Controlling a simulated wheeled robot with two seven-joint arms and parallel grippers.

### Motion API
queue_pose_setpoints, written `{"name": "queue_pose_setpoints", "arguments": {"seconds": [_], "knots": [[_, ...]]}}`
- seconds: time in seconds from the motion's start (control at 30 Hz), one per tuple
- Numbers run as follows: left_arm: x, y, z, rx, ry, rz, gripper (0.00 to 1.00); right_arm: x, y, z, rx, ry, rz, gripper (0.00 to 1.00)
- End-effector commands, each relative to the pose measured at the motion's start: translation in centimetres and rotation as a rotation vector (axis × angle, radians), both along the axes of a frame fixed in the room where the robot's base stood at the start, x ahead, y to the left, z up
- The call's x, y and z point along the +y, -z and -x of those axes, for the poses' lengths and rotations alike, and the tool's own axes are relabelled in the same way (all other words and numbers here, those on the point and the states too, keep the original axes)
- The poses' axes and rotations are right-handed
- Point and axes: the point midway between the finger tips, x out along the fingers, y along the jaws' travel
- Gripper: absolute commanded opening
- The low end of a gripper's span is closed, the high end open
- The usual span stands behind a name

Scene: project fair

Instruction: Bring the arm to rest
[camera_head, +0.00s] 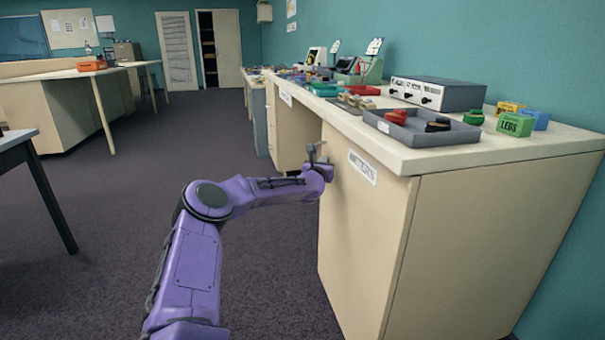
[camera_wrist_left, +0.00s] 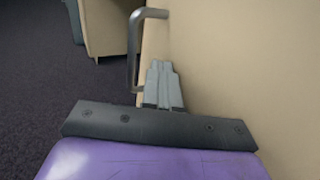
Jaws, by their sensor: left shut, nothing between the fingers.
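My left arm (camera_head: 205,230) is purple and reaches forward from the bottom of the head view to the side of a cream cabinet. My left gripper (camera_head: 321,158) is small there, close to the cabinet front and below the worktop edge. In the left wrist view the grey fingers (camera_wrist_left: 162,82) are shut together and empty. They sit just right of a metal bar handle (camera_wrist_left: 135,55) on the cream panel; I cannot tell whether they touch it. My right gripper is not in view.
The cream cabinet (camera_head: 370,235) with a label stands at the right. On its worktop (camera_head: 450,155) are a grey tray (camera_head: 421,131), a knobbed box (camera_head: 436,93) and small coloured boxes. A dark-legged table (camera_head: 20,140) is at the left. The carpet (camera_head: 130,200) between is clear.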

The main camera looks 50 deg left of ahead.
Motion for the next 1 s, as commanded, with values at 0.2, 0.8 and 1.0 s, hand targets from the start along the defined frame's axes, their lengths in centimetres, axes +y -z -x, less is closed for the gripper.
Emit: {"name": "queue_pose_setpoints", "arguments": {"seconds": [0.2,0.8,1.0], "knots": [[-2.2,-0.5,4.6,-0.008,-0.014,0.014,0.00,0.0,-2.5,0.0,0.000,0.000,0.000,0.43],[-4.5,0.2,7.0,-0.001,-0.013,0.004,0.00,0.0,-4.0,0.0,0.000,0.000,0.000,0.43],[-4.5,0.3,6.9,0.000,-0.013,0.005,0.00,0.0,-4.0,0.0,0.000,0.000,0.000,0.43]]}}
